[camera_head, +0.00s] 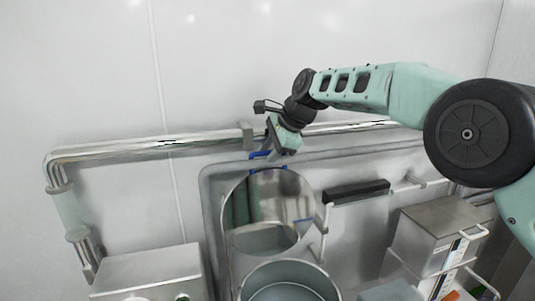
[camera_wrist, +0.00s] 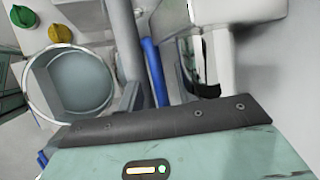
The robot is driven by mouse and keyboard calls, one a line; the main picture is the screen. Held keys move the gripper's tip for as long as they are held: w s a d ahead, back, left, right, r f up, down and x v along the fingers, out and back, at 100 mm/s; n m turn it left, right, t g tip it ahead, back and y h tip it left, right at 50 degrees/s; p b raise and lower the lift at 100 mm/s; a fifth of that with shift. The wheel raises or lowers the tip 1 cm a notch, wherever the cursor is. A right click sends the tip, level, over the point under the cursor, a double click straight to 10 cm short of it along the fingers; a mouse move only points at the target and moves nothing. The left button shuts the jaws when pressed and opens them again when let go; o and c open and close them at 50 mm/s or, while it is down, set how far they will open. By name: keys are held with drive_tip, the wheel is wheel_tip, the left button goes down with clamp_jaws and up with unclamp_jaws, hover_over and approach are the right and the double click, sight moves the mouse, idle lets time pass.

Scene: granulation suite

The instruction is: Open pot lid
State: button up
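The pot (camera_head: 288,283) is an open-topped round metal vessel at the bottom centre of the head view. Its lid (camera_head: 262,205) is a shiny round disc standing steeply tilted up behind the opening, mirroring its surroundings. My gripper (camera_head: 270,156), with blue finger parts, is at the lid's upper edge; contact cannot be made out. In the wrist view a round rimmed opening (camera_wrist: 78,82), seemingly the pot's, shows at left. A blue finger part (camera_wrist: 154,72) stands near the centre. The gap between the fingers is not clear in either view.
A metal pipe (camera_head: 150,149) runs along the wall behind my gripper. A black bar handle (camera_head: 357,191) sits right of the lid. A steel box (camera_head: 440,220) stands at right, another metal box (camera_head: 150,270) at lower left. Green (camera_wrist: 23,16) and yellow (camera_wrist: 60,33) knobs show in the wrist view.

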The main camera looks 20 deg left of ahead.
drive_tip(key=b+v, duration=0.5)
drive_tip(key=v, duration=1.2)
drive_tip(key=shift+r, duration=0.15)
drive_tip(key=shift+d, duration=0.1)
drive_tip(key=s+d+f+n+g+h+b, duration=0.1)
drive_tip(key=s+d+f+n+b, duration=0.3)
drive_tip(key=s+f, duration=0.65)
drive_tip(key=s+d+f+n+g+h+b, duration=0.1)
drive_tip(key=s+d+f+n+h+b, duration=0.15)
drive_tip(key=s+f+n+b, duration=0.75)
drive_tip(key=s+d+f+n+h+b, duration=0.1)
drive_tip(key=s+d+f+n, duration=0.1)
drive_tip(key=s+d+f, duration=0.5)
drive_tip(key=s+d+f+n+h+b, duration=0.1)
drive_tip(key=s+d+f+n, duration=0.1)
drive_tip(key=s+d+f, duration=0.6)
wheel_tip(320, 180, down, 8)
drive_tip(key=s, duration=0.3)
drive_tip(key=shift+d+r, duration=0.2)
drive_tip(key=shift+d, duration=0.15)
